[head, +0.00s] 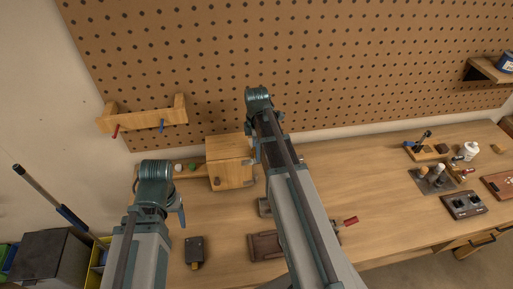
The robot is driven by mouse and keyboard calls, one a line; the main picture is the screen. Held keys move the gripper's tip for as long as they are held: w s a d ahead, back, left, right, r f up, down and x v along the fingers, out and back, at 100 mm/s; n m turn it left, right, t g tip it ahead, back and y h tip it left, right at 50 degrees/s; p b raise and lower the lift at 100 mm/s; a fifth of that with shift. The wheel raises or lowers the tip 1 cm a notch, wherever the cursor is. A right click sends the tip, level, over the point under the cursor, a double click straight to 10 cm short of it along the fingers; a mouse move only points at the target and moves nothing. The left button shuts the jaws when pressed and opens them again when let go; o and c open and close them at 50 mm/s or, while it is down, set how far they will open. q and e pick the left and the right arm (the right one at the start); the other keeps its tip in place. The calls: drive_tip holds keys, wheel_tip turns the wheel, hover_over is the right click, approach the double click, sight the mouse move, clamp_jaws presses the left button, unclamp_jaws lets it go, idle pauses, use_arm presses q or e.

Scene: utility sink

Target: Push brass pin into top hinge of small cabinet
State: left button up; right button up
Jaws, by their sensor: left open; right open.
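The small wooden cabinet (230,170) stands on the bench against the pegboard, its door facing me. Small metal hinge parts (249,162) show at the door's right edge, one high and one low. I cannot make out the brass pin. My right gripper (257,153) is open near the cabinet's upper right edge, partly hidden by its own arm; I cannot tell whether it touches. My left gripper (160,205) is open to the left of the cabinet and lower in the picture, largely covered by its own arm.
A wooden rack (145,118) hangs on the pegboard at left. A dark block (194,250) and a brown tray (264,246) lie in front of the cabinet. A red-handled tool (349,221) lies right of my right arm. Tools crowd the bench's right end; between is clear room.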

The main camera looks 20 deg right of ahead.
wheel_tip(320, 180, up, 13)
drive_tip(key=p, duration=1.2)
drive_tip(key=s+a+f+m+b, duration=0.5)
drive_tip(key=s+a+f+b, duration=0.3)
drive_tip(key=a+f+b, duration=0.3)
drive_tip(key=s+a+f+m+h+b, duration=0.1)
drive_tip(key=s+a+f+m+b, duration=0.5)
drive_tip(key=a+f+b, duration=0.5)
drive_tip(key=shift+s+a, duration=0.35)
drive_tip(key=shift+s, duration=0.85)
drive_tip(key=shift+f, duration=0.1)
